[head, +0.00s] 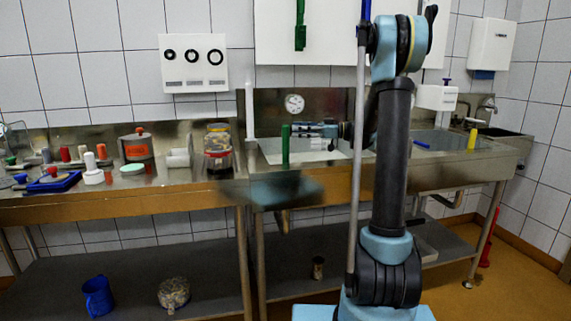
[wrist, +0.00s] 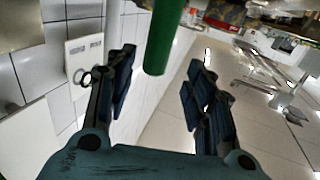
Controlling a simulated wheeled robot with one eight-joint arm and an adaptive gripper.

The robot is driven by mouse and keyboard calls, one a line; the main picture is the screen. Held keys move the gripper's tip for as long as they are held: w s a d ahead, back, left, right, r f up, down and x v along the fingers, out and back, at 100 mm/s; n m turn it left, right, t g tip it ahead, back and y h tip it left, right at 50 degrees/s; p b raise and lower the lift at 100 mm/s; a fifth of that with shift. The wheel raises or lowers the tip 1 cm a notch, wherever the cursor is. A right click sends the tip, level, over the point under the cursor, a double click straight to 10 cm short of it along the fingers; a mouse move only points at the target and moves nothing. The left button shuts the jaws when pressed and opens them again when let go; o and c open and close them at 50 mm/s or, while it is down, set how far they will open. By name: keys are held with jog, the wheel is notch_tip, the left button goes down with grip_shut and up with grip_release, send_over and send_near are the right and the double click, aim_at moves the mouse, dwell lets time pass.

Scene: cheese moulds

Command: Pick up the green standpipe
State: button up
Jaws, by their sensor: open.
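The green standpipe (head: 285,145) stands upright in the left part of the sink in the head view. In the wrist view the standpipe (wrist: 166,32) is a green cylinder that comes in from the top edge, with its free end near the gap between the fingers. My gripper (head: 303,130) is just right of the pipe's upper part in the head view, pointing left. In the wrist view my gripper (wrist: 162,64) has its fingers wide apart, with nothing held. I cannot tell whether the pipe is between the fingertips or just beyond them.
A white upright pipe (head: 249,110) stands at the sink's left. A red-and-grey pot (head: 136,144), stacked containers (head: 217,139) and small coloured items crowd the left counter. A yellow bottle (head: 472,138) stands at the right. A green tool (head: 300,27) hangs on the wall.

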aim_at(286, 129)
jog(key=shift+w+a, duration=0.25)
jog(key=shift+a, duration=1.15)
jog(key=shift+w+a, duration=0.2)
jog(key=shift+a, duration=1.15)
grip_shut()
